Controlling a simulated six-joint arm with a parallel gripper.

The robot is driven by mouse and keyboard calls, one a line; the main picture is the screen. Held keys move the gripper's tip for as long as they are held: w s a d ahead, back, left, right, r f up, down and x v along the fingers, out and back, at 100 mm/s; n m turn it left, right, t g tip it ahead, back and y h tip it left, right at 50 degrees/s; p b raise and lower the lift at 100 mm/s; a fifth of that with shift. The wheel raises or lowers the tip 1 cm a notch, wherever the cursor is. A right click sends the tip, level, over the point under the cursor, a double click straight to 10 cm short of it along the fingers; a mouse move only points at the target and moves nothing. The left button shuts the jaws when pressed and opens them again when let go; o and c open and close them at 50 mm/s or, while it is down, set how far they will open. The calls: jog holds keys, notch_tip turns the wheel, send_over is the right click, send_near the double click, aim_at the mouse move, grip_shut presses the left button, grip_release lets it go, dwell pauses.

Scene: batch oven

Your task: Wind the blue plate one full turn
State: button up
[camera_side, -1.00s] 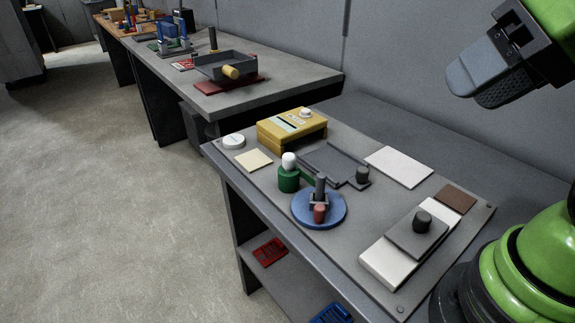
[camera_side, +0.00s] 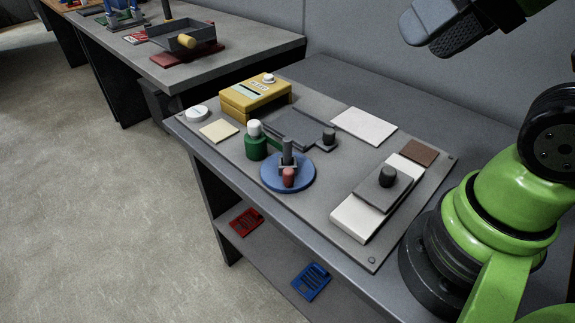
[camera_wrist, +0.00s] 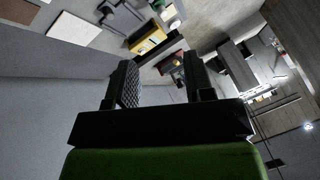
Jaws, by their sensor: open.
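The round blue plate (camera_side: 268,181) lies flat on the grey board in the side view. A dark upright post and a red knob (camera_side: 289,177) stand on it. A green pot with a white top (camera_side: 256,141) stands just behind it, to the left. My gripper (camera_side: 436,28) is high at the upper right in the side view, well above and apart from the plate, and only partly shown there. In the wrist view my gripper (camera_wrist: 158,82) has its two fingers apart with nothing between them. I cannot make out the blue plate in the wrist view.
On the board are a yellow box (camera_side: 255,96), a white block with a dark knob (camera_side: 350,217), a white sheet (camera_side: 364,126), a brown pad (camera_side: 419,152) and a white disc (camera_side: 196,113). Red (camera_side: 246,222) and blue (camera_side: 311,282) trays lie on the shelf below.

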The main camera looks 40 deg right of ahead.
jog(key=shift+w, duration=0.1)
jog(key=n+g+h, duration=0.2)
jog(key=n+g, duration=0.5)
jog(key=n, duration=2.1)
send_over(288, 172)
notch_tip(288, 172, down, 18)
jog(key=shift+d+f, duration=0.1)
jog(key=shift+f, duration=0.35)
notch_tip(288, 172, down, 10)
jog(key=shift+r, duration=0.15)
jog(key=shift+c, duration=0.2)
grip_shut()
